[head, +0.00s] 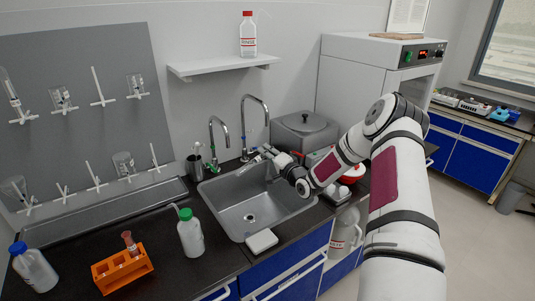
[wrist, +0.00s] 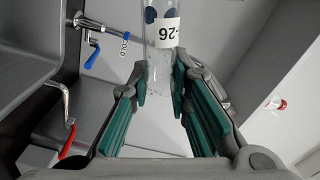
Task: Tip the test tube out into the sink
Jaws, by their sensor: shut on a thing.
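My gripper (head: 267,153) is over the back right part of the grey sink (head: 235,213) in the head view. In the wrist view my gripper (wrist: 160,90) has its green-padded fingers shut on a clear test tube (wrist: 163,62) with a white label reading "-26". Small bubbles or drops show in the tube near the fingers. The far end of the tube runs out of the top of the wrist view.
Two tall faucets (head: 217,140) stand behind the sink; blue and red tap levers (wrist: 70,138) show close by in the wrist view.

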